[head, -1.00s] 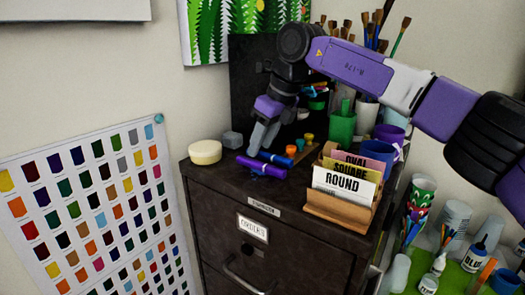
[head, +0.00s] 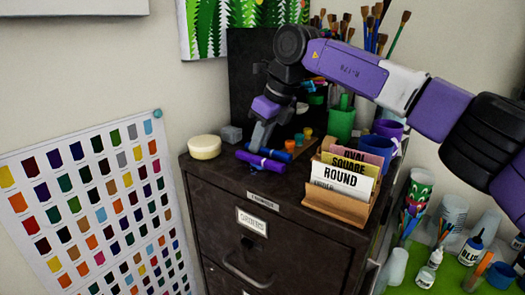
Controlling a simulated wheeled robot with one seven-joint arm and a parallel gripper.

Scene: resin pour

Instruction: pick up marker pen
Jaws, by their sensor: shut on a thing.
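A blue marker pen (head: 277,155) lies on the dark cabinet top, at the front of my gripper (head: 259,145). My gripper points down with its grey fingers closed at the pen's left end. The fingers hide part of that end, so the exact grip is hard to see. A thicker purple pen-like tube (head: 259,161) with a pale mark lies just in front, nearly parallel to the blue one. I see no clear gap between the blue pen and the cabinet top.
A cream round tub (head: 204,148) and a grey cube (head: 232,134) stand left of the gripper. Small colored pots (head: 299,140) and a wooden card holder (head: 336,207) are to the right. Brush cups (head: 341,124) stand behind. The cabinet's front edge is close.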

